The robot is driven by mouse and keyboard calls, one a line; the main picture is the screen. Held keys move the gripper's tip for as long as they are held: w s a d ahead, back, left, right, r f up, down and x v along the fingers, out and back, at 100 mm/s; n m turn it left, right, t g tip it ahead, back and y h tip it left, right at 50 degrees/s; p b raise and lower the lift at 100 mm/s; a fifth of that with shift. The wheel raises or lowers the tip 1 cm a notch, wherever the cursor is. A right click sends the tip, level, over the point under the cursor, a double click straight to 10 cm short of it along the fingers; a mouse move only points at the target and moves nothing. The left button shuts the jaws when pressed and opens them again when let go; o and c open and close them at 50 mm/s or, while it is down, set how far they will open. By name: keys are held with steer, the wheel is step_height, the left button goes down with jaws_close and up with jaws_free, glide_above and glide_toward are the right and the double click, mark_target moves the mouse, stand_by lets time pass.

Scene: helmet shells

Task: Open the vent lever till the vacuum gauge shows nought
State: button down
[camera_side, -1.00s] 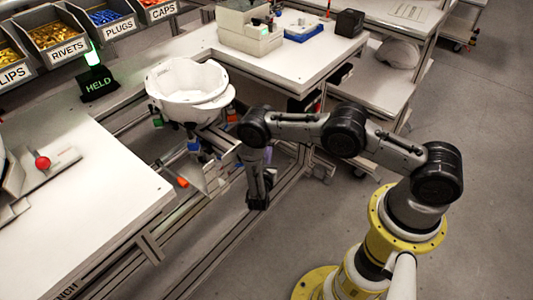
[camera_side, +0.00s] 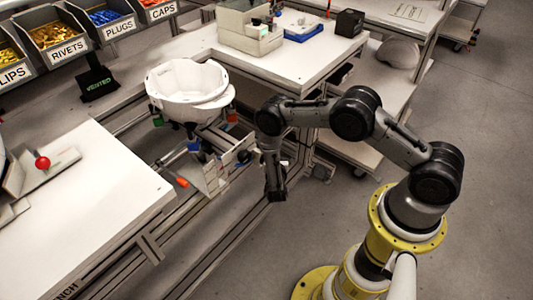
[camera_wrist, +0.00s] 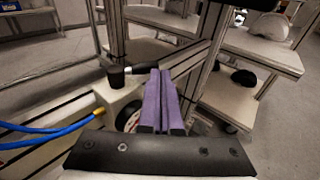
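A white helmet shell (camera_side: 188,90) sits on the fixture beside my arm in the side view. In the wrist view, a black lever-like part (camera_wrist: 117,75) stands on a pale housing, left of my fingers. A round gauge face (camera_wrist: 129,120) is partly hidden behind my fingers, and its needle cannot be read. The dark sign (camera_side: 97,83) reads "VENTED" and its lamp is unlit. My gripper (camera_side: 276,195) points down to the right of the fixture, apart from it. Its purple fingers (camera_wrist: 164,90) are together with nothing seen between them.
Blue hoses (camera_wrist: 45,130) run to a yellow fitting (camera_wrist: 99,113) left of the fingers. Frame rails and a lower shelf (camera_wrist: 228,100) stand beyond. A white bench (camera_side: 80,210) with a red-knobbed device (camera_side: 42,163) lies left. Floor is clear right of my gripper.

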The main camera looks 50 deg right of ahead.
steer(key=shift+d, duration=0.2)
steer(key=s+a, duration=0.2)
steer(key=s, duration=0.4)
steer(key=s+a, duration=0.2)
steer(key=s, duration=0.5)
steer(key=shift+a+r, duration=0.2)
steer(key=shift+a, duration=0.05)
